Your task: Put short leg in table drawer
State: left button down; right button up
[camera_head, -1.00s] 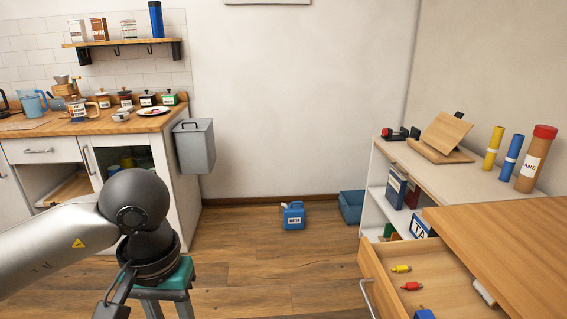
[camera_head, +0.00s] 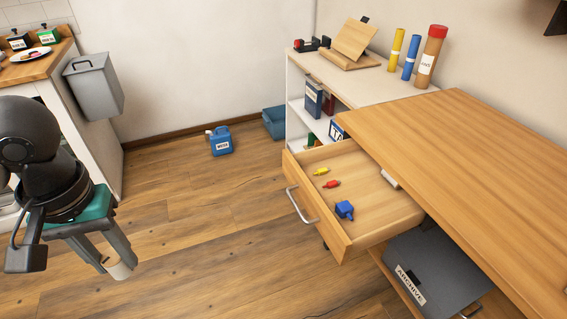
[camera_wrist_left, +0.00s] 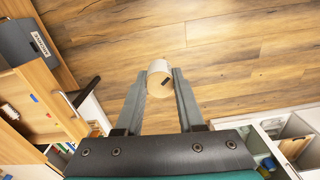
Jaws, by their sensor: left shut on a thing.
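My left gripper (camera_head: 115,262) is shut on the short leg (camera_head: 120,270), a pale wooden cylinder. It holds the leg in the air above the floor, at the left of the head view. In the left wrist view the leg (camera_wrist_left: 159,80) sits between the two grey fingers, with a dark slot on its end. The table drawer (camera_head: 375,200) is pulled open, right of centre, well to the right of the gripper. It holds a yellow piece (camera_head: 321,171), a red piece (camera_head: 332,184), a blue piece (camera_head: 345,210) and a pale item at the back. My right gripper is not in view.
The wooden table (camera_head: 470,160) stands at the right, with a dark archive box (camera_head: 435,275) below its top. A white shelf unit (camera_head: 375,88) stands behind. A blue water canister (camera_head: 221,141) is on the floor. The floor between gripper and drawer is clear.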

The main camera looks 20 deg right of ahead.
aim_at(357, 190)
jog(key=z, duration=1.2)
jog(key=i+z, duration=0.45)
jog(key=i+j+z, duration=0.1)
jog(key=i+z, duration=0.3)
